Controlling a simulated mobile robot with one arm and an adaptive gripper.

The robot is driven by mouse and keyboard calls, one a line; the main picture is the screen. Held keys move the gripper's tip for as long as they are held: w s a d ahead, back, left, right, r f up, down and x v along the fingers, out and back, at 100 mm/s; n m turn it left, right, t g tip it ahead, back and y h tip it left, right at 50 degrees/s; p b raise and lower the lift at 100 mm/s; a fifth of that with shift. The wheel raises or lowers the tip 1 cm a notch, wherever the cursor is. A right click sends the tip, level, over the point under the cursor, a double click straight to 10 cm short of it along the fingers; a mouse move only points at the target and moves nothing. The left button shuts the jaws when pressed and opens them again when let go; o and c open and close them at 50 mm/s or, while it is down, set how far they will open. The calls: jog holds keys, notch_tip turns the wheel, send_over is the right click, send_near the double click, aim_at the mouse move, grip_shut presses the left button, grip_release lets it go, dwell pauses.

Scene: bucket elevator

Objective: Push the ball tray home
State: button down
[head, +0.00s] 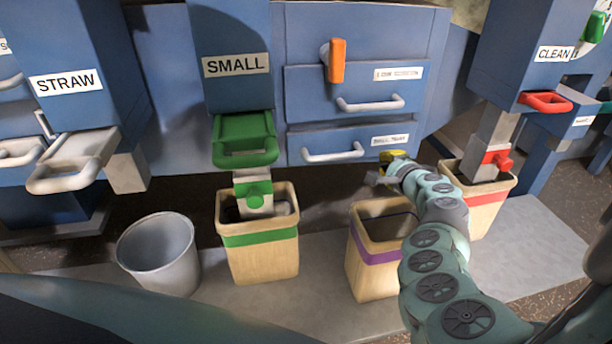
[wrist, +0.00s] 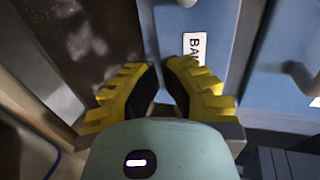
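The ball tray (head: 310,142) is the lower blue drawer in the head view. It has a pale bar handle (head: 333,154) and a small white label (head: 390,140). A label starting "BA" (wrist: 195,47) shows in the wrist view on a blue front. I cannot tell how far the tray stands out. My gripper (head: 388,168), with yellow fingers, is by the tray's lower right corner, below its label. In the wrist view my gripper (wrist: 160,75) has its fingertips slightly apart, with a narrow empty gap. Contact with the tray cannot be made out.
An upper drawer (head: 310,80) with a handle sits above, under an orange lever (head: 337,62). A purple-banded bin (head: 362,270) stands below my arm. A green-banded bin (head: 262,262), a grey bucket (head: 158,255) and a red-banded bin (head: 485,205) stand around it.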

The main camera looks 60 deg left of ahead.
jog(key=p+v, duration=0.2)
jog(key=v, duration=0.7)
jog(key=shift+r, duration=0.2)
jog(key=shift+s+a, duration=0.1)
jog(key=shift+s, duration=0.05)
